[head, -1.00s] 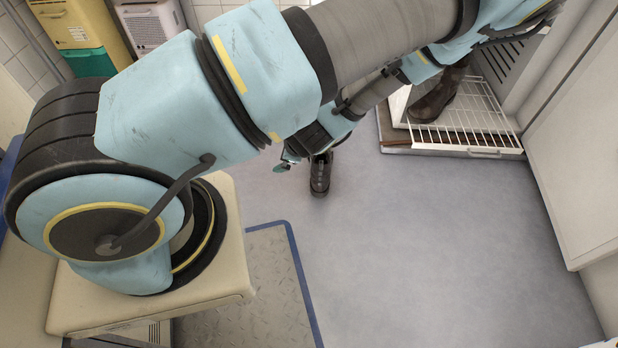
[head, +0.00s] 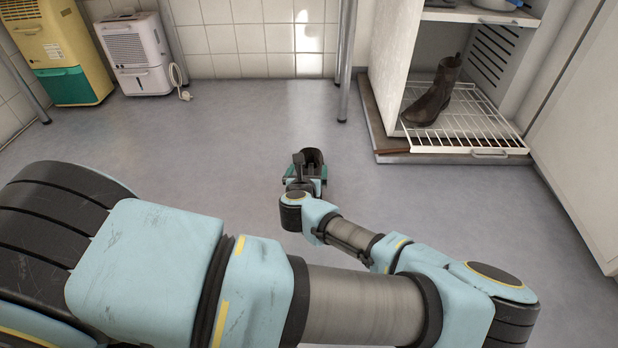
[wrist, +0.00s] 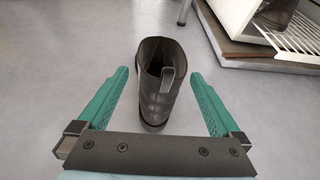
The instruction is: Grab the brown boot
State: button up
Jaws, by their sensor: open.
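The brown boot (head: 436,92) stands upright on a pulled-out white wire rack in the open cabinet at the right of the head view. My gripper (head: 305,174) hides most of this boot in the head view.
The wire rack (head: 470,128) sits low, above the cabinet's raised base (head: 440,157). A shelf (head: 480,15) is above the brown boot. A metal leg (head: 346,60) stands left of the cabinet. A white dehumidifier (head: 134,55) and a yellow-green unit (head: 62,50) are at the back left.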

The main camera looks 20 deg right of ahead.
aim_at(312, 156)
jog(key=b+x, duration=0.3)
jog(key=x, duration=0.3)
jog(key=shift+w+d+f, duration=0.15)
jog(key=shift+w, duration=0.05)
grip_shut()
dwell(0.7)
